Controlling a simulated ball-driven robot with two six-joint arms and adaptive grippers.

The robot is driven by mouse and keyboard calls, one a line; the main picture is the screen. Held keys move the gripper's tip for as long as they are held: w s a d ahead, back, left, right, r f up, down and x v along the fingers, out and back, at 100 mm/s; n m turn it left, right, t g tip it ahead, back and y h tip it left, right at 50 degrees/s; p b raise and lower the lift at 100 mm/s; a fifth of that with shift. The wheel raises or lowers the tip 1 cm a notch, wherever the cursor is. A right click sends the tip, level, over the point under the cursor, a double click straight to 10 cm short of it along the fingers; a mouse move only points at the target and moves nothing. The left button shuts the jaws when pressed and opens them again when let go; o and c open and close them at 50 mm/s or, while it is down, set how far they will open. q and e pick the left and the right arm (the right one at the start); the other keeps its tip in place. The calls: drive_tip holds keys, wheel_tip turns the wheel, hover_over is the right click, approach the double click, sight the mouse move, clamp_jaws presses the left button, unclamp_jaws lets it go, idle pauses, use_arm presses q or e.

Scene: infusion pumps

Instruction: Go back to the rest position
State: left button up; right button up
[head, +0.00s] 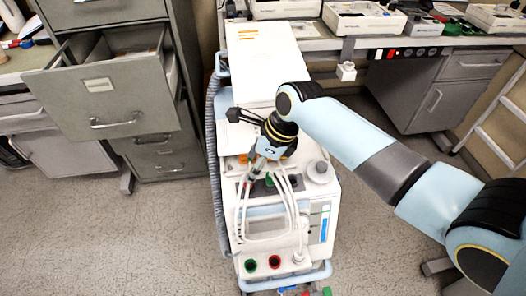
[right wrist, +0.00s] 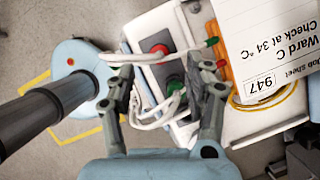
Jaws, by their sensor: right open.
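I see nothing clamped between the fingers; whether a finger touches a tube I cannot tell. My left gripper is in neither view.
A grey filing cabinet (head: 140,155) with an open drawer (head: 100,85) stands left. A bench (head: 350,42) with several devices runs along the back. A job sheet (right wrist: 275,50) lies close to the right finger. Floor (head: 110,240) is clear at left front.

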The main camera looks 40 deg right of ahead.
drive_tip(key=s+d+r+n+h, duration=0.2)
drive_tip(key=s+r+n, duration=0.7)
drive_tip(key=n, duration=0.5)
drive_tip(key=s+d+r+n+h, duration=0.2)
drive_tip(key=s+r+n, duration=0.5)
drive_tip(key=s+n, duration=0.6)
wheel_tip(320, 180, down, 34)
drive_tip(key=d+n+g+b, duration=0.1)
drive_tip(key=d+b, duration=0.1)
drive_tip(key=b, duration=0.6)
drive_tip(key=s+f+b, duration=0.3)
drive_tip(key=s+f, duration=0.6)
drive_tip(key=f, duration=0.2)
drive_tip(key=s+d+f+g+b, duration=0.1)
drive_tip(key=s+f+b, duration=0.2)
drive_tip(key=s+f, duration=0.6)
wheel_tip(320, 180, down, 3)
drive_tip(key=shift+s+d+f, duration=0.1)
drive_tip(key=shift+s+d, duration=0.05)
drive_tip(key=shift+s, duration=0.15)
drive_tip(key=shift+g, duration=0.3)
